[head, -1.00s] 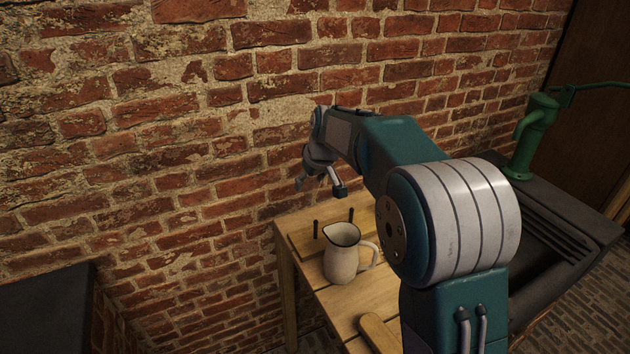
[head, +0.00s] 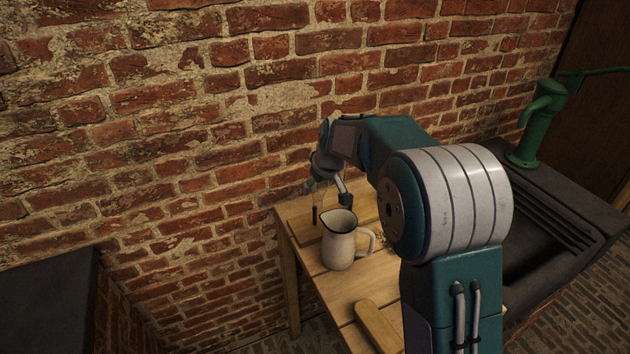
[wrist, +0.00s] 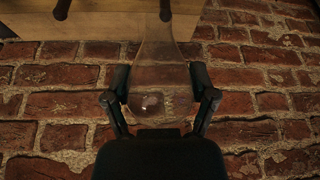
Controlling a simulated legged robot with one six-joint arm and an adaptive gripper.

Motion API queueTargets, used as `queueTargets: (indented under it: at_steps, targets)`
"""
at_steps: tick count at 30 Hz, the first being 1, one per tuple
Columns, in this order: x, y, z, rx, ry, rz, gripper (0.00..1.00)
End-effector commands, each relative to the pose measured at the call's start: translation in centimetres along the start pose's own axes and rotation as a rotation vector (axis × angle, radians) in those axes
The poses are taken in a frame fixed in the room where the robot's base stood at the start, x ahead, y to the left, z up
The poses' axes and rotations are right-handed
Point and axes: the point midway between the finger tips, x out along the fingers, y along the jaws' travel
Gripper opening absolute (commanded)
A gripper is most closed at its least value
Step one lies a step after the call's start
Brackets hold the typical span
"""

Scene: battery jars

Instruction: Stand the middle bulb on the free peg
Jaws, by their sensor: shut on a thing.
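My gripper (head: 330,192) is shut on a clear glass bulb (wrist: 158,75). In the wrist view its fingers (wrist: 158,88) press on both sides of the bulb's wide part, and the narrower neck points to the top of the picture. In the head view the bulb shows only faintly below the gripper. A dark peg (head: 314,215) stands on the wooden peg board at the table's back left. The wrist view shows this board (wrist: 110,22) with two pegs. One peg (wrist: 62,9) is bare; the other (wrist: 165,10) overlaps the bulb's neck in the picture. I cannot tell whether they touch.
A white jug (head: 340,249) with a dark rim stands on the wooden table (head: 342,292) just in front of the pegs. A wooden paddle-like piece (head: 378,325) lies nearer. A brick wall (head: 200,150) stands close behind. A green pump (head: 536,125) and dark sink are at right.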

Motion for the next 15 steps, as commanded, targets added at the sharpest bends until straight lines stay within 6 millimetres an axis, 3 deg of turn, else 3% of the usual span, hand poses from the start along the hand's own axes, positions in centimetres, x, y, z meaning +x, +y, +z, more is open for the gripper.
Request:
queueTargets:
  at_steps: [15]
  targets:
    - [3.0, -0.1, 1.2, -0.002, -0.002, -0.001, 0.46]
